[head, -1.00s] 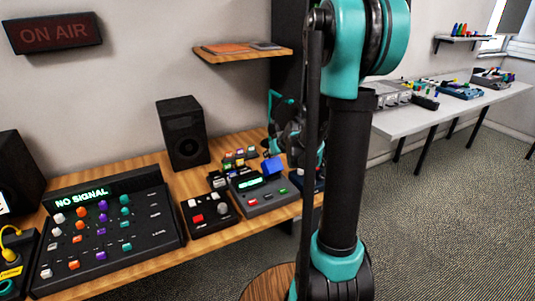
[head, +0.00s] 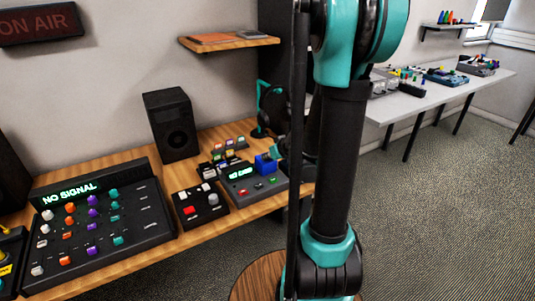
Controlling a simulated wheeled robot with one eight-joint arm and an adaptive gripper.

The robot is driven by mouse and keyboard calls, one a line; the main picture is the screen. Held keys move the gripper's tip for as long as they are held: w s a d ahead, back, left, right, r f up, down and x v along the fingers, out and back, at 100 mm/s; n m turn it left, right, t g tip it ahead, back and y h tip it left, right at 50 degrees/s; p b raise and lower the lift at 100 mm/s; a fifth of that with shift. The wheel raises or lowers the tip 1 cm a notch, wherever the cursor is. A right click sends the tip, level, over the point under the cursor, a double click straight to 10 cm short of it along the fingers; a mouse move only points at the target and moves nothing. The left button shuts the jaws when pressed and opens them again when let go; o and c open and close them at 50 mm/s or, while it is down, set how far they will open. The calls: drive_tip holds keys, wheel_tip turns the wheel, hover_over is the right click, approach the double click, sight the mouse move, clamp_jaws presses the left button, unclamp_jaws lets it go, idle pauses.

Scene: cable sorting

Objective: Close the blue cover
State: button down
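The blue cover (head: 265,163) is a small bright blue block at the back right corner of a grey console (head: 250,186) on the wooden desk. It looks raised above the console's top; its exact angle is too small to tell. The console has a lit green display and red and green buttons. The end of my arm, with my gripper (head: 281,153), shows only as a small dark and teal part just right of the cover. My large upright arm link hides most of it. I cannot tell whether the fingers are open or touch the cover.
A black box with a red button (head: 200,204) sits left of the console. A large mixer (head: 98,220) reads NO SIGNAL. A black speaker (head: 171,125) and headphones on a teal stand (head: 270,108) stand behind. A white table (head: 440,95) is at the far right, with open carpet before it.

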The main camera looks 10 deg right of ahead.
drive_tip(key=shift+s+d+f, duration=0.1)
drive_tip(key=shift+s+f, duration=0.35)
drive_tip(key=shift+s, duration=0.25)
drive_tip(key=c, duration=1.4)
unclamp_jaws()
drive_tip(key=shift+d, duration=0.1)
drive_tip(key=shift+c, duration=0.2)
drive_tip(key=v, duration=1.1)
drive_tip(key=shift+r, duration=0.55)
drive_tip(key=shift+d, duration=0.1)
